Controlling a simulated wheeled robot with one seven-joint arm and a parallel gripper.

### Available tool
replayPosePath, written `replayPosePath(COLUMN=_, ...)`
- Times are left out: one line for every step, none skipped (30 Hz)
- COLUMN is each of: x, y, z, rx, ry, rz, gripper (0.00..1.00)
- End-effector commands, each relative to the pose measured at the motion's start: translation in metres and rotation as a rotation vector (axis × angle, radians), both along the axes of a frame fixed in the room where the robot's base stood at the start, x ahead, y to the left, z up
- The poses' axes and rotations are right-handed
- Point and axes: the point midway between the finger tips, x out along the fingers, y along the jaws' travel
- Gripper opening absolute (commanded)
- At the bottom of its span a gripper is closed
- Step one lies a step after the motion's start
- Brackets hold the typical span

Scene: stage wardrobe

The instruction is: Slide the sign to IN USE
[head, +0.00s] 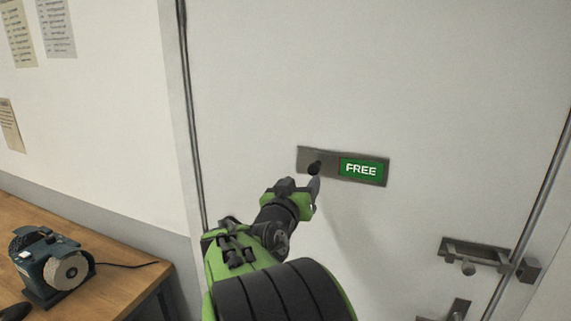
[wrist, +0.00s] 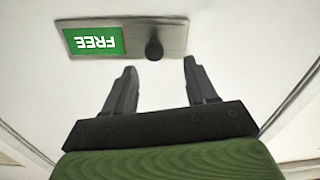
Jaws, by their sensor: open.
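The sign (head: 320,160) is a grey metal plate on the white door, with a green window reading FREE (head: 361,169) at its right end in the head view. A dark round knob (head: 315,168) stands out from the plate left of the window. In the wrist view the sign (wrist: 172,36) appears upside down, with FREE at the left and the knob (wrist: 154,48) near the middle. My gripper (wrist: 158,72) is open and empty. Its two fingers are spread to either side of the knob, with tips just short of it in the picture. I cannot tell whether either touches it.
A sliding bolt (head: 475,256) and a door handle (head: 458,309) are on the door at lower right. A bench grinder (head: 50,262) stands on a wooden bench (head: 115,234) at left. Papers hang on the left wall. The door around the sign is clear.

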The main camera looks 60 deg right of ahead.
Motion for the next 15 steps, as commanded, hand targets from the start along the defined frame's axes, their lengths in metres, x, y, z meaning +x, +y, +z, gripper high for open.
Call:
replayPosePath(x=0.001, y=-0.014, z=0.005, rx=0.003, ry=0.001, rz=-0.006, gripper=0.57)
replayPosePath(x=0.002, y=-0.022, z=0.005, rx=0.003, ry=0.001, rz=-0.007, gripper=0.57)
replayPosePath(x=0.004, y=-0.031, z=0.005, rx=0.003, ry=0.002, rz=-0.005, gripper=0.57)
replayPosePath(x=0.005, y=-0.038, z=0.005, rx=0.003, ry=0.001, rz=-0.006, gripper=0.57)
replayPosePath(x=0.007, y=-0.043, z=0.005, rx=0.002, ry=-0.001, rz=-0.004, gripper=0.57)
replayPosePath(x=0.008, y=-0.051, z=0.005, rx=0.002, ry=-0.001, rz=-0.005, gripper=0.57)
replayPosePath(x=0.01, y=-0.055, z=0.004, rx=0.002, ry=0.001, rz=-0.003, gripper=0.57)
replayPosePath(x=0.011, y=-0.059, z=0.004, rx=0.001, ry=0.0, rz=-0.001, gripper=0.57)
replayPosePath(x=0.012, y=-0.064, z=0.004, rx=0.001, ry=-0.001, rz=0.0, gripper=0.57)
replayPosePath(x=0.013, y=-0.067, z=0.003, rx=0.001, ry=-0.001, rz=0.0, gripper=0.57)
replayPosePath(x=0.014, y=-0.068, z=0.003, rx=0.0, ry=-0.001, rz=0.0, gripper=0.57)
replayPosePath(x=0.014, y=-0.07, z=0.003, rx=0.0, ry=-0.001, rz=0.001, gripper=0.57)
replayPosePath(x=0.014, y=-0.071, z=0.002, rx=0.0, ry=-0.001, rz=0.001, gripper=0.57)
replayPosePath(x=0.014, y=-0.071, z=0.002, rx=0.0, ry=-0.001, rz=0.001, gripper=0.57)
replayPosePath(x=0.014, y=-0.071, z=0.001, rx=0.0, ry=0.0, rz=0.001, gripper=0.57)
